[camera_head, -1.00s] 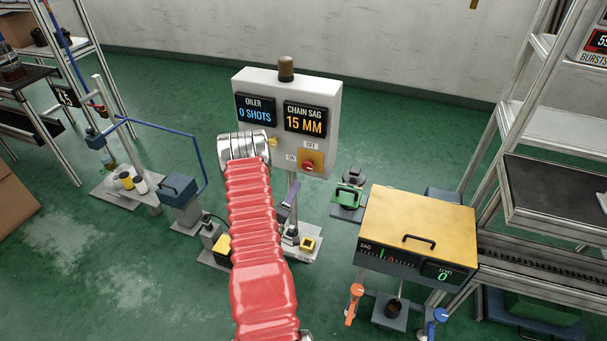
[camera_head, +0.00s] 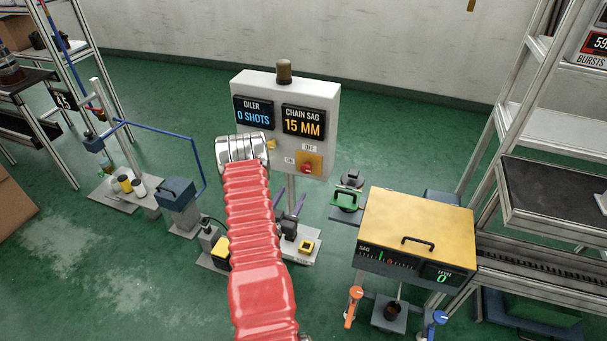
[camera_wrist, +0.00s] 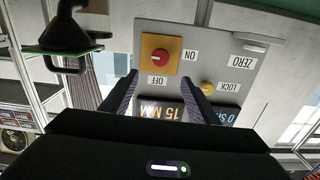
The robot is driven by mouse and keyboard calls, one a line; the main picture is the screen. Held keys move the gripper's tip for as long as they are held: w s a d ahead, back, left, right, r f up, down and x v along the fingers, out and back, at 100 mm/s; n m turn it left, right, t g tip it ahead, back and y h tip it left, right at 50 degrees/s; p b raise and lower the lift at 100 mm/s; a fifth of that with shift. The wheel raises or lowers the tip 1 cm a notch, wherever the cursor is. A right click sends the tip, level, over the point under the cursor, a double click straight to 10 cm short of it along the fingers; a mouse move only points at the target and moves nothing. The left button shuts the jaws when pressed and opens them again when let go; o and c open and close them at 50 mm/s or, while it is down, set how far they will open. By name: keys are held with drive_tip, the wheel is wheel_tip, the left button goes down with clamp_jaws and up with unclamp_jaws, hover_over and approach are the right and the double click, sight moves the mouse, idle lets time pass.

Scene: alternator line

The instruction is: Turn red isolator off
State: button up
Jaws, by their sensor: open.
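The red isolator is a red knob (camera_head: 308,168) on a yellow plate, low on the right of the grey panel (camera_head: 331,115). An OFF label is above it and an ON label to its left. The wrist view is upside down and shows the knob (camera_wrist: 160,56) with ON to its right and OFF below. I cannot tell which label the knob points to. My gripper (camera_wrist: 160,78) is open and empty, its dark fingers apart in front of the panel with the knob between and beyond them. In the head view my red-sleeved arm partly hides the gripper, below the panel.
The panel also has a brass lock knob (camera_wrist: 208,88) and displays reading 0 SHOTS and CHAIN SAG 15 MM. A brown cap (camera_head: 284,71) tops it.

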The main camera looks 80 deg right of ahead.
sight(305, 169)
drive_tip(key=shift+d, duration=0.1)
idle(0.3)
drive_tip(key=d, duration=0.9)
drive_tip(key=s+d, duration=0.1)
drive_tip(key=d, duration=0.3)
drive_tip(key=shift+s+d, duration=0.1)
drive_tip(key=shift+d, duration=0.2)
drive_tip(key=shift+c, duration=0.5)
